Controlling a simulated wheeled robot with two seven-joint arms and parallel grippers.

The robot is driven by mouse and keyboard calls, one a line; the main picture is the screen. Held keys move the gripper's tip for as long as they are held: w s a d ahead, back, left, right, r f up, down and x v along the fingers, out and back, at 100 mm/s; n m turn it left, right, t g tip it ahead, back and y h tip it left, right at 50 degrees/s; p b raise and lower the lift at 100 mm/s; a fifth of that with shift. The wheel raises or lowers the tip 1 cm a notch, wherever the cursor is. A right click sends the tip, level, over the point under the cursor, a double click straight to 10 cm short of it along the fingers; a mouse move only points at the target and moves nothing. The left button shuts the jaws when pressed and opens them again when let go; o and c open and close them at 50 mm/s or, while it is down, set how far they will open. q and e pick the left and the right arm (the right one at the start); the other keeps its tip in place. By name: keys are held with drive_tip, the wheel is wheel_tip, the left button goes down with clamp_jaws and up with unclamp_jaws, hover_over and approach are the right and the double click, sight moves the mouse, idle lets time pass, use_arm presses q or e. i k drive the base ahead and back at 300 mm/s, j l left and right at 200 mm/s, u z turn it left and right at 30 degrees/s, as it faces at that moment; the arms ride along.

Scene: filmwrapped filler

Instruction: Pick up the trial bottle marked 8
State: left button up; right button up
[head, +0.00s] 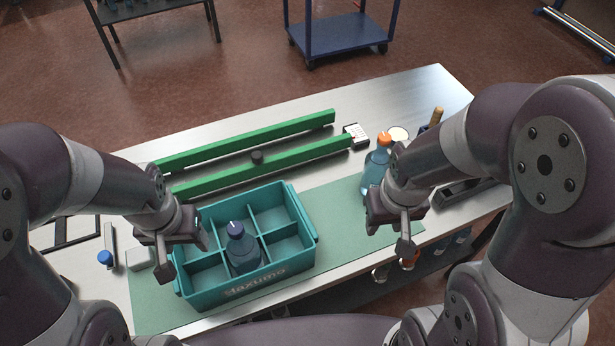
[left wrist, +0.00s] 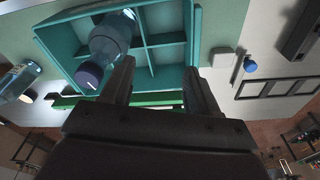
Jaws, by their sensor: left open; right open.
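A clear blue bottle with a dark blue cap (head: 241,250) stands in a front compartment of the teal crate (head: 299,262); it also shows in the left wrist view (left wrist: 108,38). Its cap has a small pale mark that I cannot read as a number. A second blue bottle with an orange cap (head: 376,165) stands on the bench behind my right gripper (head: 390,230), partly hidden by it. My left gripper (head: 187,253) is open and empty above the crate's left end, left of the blue-capped bottle. My right gripper is open and empty, apart from the orange-capped bottle.
Green rails (head: 250,150) with a dark knob lie behind the crate. The green mat (head: 335,215) is clear right of the crate.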

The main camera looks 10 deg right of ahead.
sight(375, 164)
drive_tip(key=k+z, duration=0.25)
drive_tip(key=k+l+z, duration=0.25)
drive_tip(key=k, duration=0.15)
drive_tip(key=i+z, duration=0.4)
drive_tip(key=i+j+z, duration=0.2)
drive_tip(key=z, duration=0.2)
drive_tip(key=i+j+z, duration=0.4)
drive_tip(key=l, duration=0.1)
